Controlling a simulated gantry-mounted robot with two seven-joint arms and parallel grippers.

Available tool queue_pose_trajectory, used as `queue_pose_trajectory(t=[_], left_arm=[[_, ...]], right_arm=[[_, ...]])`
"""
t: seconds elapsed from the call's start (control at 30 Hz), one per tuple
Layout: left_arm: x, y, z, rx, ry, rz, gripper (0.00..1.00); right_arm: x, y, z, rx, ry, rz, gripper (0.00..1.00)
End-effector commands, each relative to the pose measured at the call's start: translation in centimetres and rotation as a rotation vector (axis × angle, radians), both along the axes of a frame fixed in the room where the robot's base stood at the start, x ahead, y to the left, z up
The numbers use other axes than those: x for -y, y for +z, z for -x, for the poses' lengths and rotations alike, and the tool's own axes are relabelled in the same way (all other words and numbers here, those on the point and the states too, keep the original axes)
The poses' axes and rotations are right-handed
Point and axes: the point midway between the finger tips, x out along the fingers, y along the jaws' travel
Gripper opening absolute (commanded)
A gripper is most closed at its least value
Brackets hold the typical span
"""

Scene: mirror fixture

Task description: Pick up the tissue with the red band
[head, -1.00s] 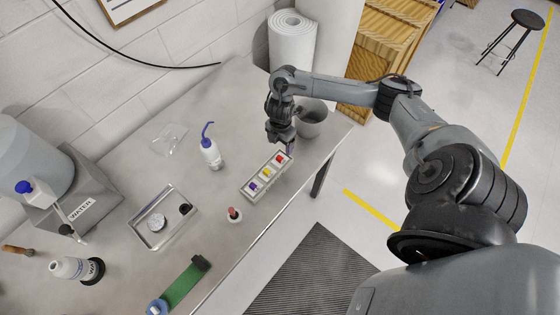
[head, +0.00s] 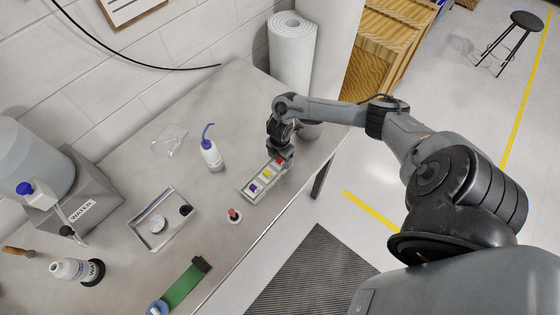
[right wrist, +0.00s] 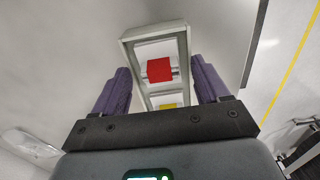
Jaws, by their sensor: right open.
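The tissue with the red band (right wrist: 159,70) lies in the end compartment of a narrow tray (head: 244,190). In the right wrist view it shows between my gripper's two fingers. In the head view only a bit of its red (head: 279,161) shows beside the gripper. My right gripper (head: 284,162) is over that far end of the tray, open, with purple fingers (right wrist: 160,88) on either side of the tray in the picture. I cannot tell how high it is above the tissue. My left gripper is not in view.
A yellow-banded piece (head: 265,173) and a purple-banded piece (head: 253,187) lie in the tray's other compartments. A wash bottle (head: 211,155) stands to the left. A small red-topped item (head: 233,214) is near the table's front edge.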

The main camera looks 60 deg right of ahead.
Motion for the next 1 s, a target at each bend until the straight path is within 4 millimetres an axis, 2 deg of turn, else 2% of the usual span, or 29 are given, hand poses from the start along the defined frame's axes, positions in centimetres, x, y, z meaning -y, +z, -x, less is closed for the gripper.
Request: queue_pose_trajectory(t=[0.1,0.13,0.5,0.83,1.0], left_arm=[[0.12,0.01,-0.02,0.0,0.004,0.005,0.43],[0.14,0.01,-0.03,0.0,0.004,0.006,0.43],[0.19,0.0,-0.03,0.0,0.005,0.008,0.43],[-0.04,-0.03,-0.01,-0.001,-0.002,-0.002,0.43],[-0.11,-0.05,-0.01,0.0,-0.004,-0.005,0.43]], right_arm=[[0.01,0.01,0.01,0.0,0.0,0.0,0.74],[0.01,0.01,0.01,0.0,0.0,0.0,0.71],[0.02,0.04,0.01,0.0,0.0,0.0,0.15],[0.02,0.16,0.0,0.0,0.0,0.0,0.15],[0.03,0.92,-0.05,0.001,0.0,0.0,0.15]])
